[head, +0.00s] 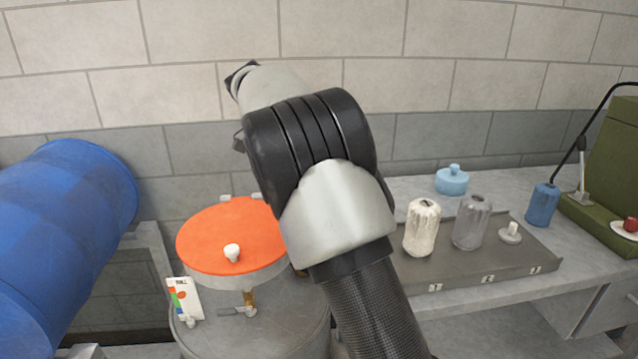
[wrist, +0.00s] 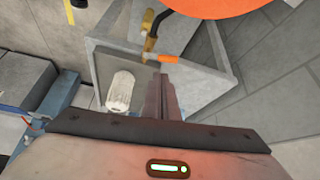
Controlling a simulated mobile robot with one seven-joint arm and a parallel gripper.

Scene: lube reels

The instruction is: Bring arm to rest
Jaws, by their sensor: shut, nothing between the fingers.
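My arm (head: 338,215) rises from the bottom middle of the head view and bends up to the left in front of the brick wall. Its far end is raised above the orange disc; my gripper's fingers cannot be made out there. In the wrist view my gripper (wrist: 165,100) is shut, its two fingers together with nothing between them. Below and beyond the fingers is a grey open bin (wrist: 215,92) with a white ribbed roll (wrist: 121,91) in it. The fingertips appear apart from the bin and the roll, though the exact gap is hard to judge.
An orange reel disc (head: 215,235) sits over a grey drum (head: 275,335), with a blue barrel (head: 65,225) at left. At right, a bench holds a grey tray (head: 465,270) with white and grey rolls, a light blue container (head: 452,181) and a green case (head: 610,160).

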